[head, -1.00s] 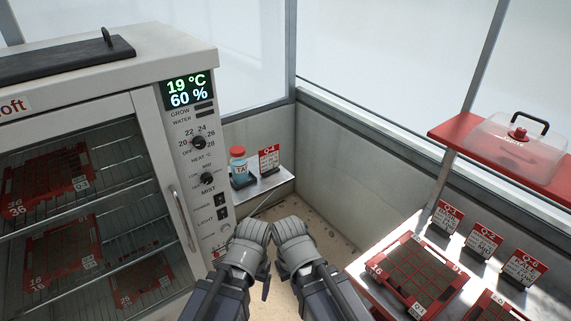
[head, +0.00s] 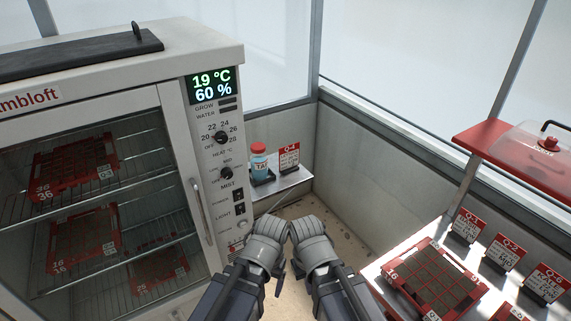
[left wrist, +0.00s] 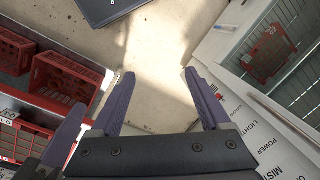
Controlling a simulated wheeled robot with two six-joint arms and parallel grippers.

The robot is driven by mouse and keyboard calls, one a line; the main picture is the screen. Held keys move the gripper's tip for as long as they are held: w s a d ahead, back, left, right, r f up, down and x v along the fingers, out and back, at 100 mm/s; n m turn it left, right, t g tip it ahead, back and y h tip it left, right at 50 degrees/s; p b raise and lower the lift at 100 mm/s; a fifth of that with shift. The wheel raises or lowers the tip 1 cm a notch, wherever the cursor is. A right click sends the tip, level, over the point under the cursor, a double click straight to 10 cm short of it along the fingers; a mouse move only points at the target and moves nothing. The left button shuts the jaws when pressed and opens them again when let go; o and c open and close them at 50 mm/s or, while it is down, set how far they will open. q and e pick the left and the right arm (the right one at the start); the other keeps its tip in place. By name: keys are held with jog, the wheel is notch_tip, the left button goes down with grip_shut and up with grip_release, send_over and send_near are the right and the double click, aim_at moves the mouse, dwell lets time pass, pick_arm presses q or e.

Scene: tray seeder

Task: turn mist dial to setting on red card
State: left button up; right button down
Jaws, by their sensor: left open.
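The mist dial (head: 227,173) is a black knob on the white control strip of the cabinet (head: 120,65), below the heat dial (head: 222,138). Its pointer is too small to read. A red-topped card marked Q-4 (head: 289,158) stands on a small shelf; its smaller text is unreadable. My left gripper (left wrist: 158,76) is open and empty in the left wrist view, its purple fingers apart over the floor. In the head view my left gripper (head: 268,232) and right gripper (head: 309,236) are side by side, right of and below the dial, touching nothing. The right jaws are hidden.
A bottle with a red cap (head: 259,158) stands beside the Q-4 card. The cabinet's door handle (head: 201,212) is left of the control strip. At right, a bench holds a red seed tray (head: 385,271) and several red cards, such as Q-1 (head: 466,226).

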pick_arm(q)
jog(key=w+a+f+n+t+y+b, duration=0.35)
jog(key=w+a+b, duration=0.25)
jog(key=w, duration=0.5)
jog(key=n+t+y+b, duration=0.1)
jog(key=t+y+b, duration=0.5)
jog(key=t+b, duration=0.45)
send_near(229, 175)
jog(key=p, duration=0.1)
jog(key=shift+x, duration=4.35)
jog(key=shift+c, duration=0.2)
grip_shut()
